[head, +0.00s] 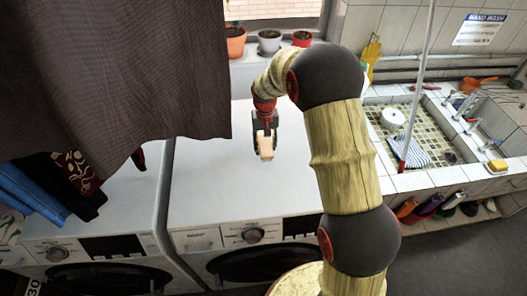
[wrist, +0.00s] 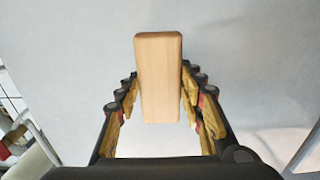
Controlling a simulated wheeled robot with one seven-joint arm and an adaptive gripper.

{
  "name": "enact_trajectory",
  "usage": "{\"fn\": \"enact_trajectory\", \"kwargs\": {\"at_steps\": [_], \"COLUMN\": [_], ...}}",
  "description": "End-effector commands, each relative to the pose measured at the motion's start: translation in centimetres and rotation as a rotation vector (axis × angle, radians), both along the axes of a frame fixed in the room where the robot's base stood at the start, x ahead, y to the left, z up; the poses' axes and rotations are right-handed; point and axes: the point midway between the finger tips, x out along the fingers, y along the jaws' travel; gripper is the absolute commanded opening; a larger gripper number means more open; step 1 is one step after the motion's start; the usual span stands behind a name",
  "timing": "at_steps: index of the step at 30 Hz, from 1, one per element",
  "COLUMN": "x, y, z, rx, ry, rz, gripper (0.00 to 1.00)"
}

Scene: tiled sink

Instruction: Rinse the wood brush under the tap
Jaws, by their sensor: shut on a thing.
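My gripper (head: 265,132) is over the white top of the right washing machine, its fingers pointing down. It is shut on the wood brush (head: 266,147), a pale wooden block. In the wrist view the wood brush (wrist: 159,80) lies lengthwise between the fingers of my gripper (wrist: 160,105); its bristles do not show. I cannot tell whether the brush touches the machine top. The tiled sink (head: 377,180) is at the right. Pipes and taps (head: 470,103) stand along its right side, partly small and unclear.
A dark cloth (head: 130,60) hangs at the upper left. Potted plants (head: 269,42) stand on the window sill. A pole (head: 418,90), a striped cloth (head: 408,152) and a white round thing (head: 393,118) are at the sink. A yellow sponge (head: 497,166) lies on its right edge.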

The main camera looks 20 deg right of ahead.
Motion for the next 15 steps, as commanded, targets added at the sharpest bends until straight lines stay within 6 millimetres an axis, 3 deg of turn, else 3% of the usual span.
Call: {"fn": "enact_trajectory", "kwargs": {"at_steps": [9,15], "x": [0.5,0.5], "y": [0.6,0.6], "z": [-3.5,-3.9], "rx": [0.0,0.0], "ry": [0.002,-0.001], "rz": [0.0,0.0], "gripper": [0.15,0.15]}}
